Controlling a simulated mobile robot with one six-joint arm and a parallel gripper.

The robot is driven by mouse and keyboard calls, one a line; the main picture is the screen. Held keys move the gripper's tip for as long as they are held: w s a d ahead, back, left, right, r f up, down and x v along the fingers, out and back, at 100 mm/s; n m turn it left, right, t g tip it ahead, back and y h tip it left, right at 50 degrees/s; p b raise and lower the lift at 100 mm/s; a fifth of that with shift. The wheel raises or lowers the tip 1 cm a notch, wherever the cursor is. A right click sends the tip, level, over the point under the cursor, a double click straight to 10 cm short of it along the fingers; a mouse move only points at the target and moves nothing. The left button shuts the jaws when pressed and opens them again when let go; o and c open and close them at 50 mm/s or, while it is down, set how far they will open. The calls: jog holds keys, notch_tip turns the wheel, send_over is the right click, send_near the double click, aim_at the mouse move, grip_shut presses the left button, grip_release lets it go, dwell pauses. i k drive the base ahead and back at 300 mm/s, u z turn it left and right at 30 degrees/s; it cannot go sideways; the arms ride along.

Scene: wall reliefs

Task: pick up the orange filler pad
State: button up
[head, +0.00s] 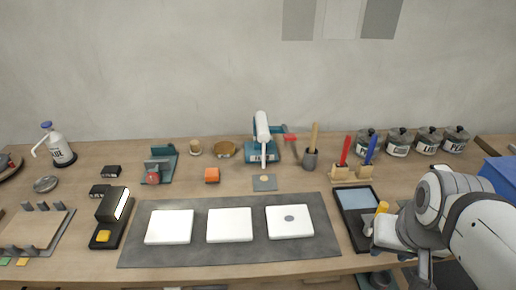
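My white and grey arm comes in at the lower right. My gripper (424,265) seems to be at the arm's lower end near the table's front edge, far to the right of the block. Its fingers are too small and partly hidden, so I cannot tell whether they are open.
Three white panels lie on the dark mat (250,253). A black tray (351,222) with a yellow-handled tool lies beside my arm. A teal stand (159,167) is left of the block, a round brown dish (224,149) behind it. A small grey plate (264,183) lies to its right.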

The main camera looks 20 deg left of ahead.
aim_at(212, 175)
jog(key=z, duration=1.75)
jog(key=k, duration=1.85)
jog(key=u, duration=1.3)
jog(key=i, duration=1.45)
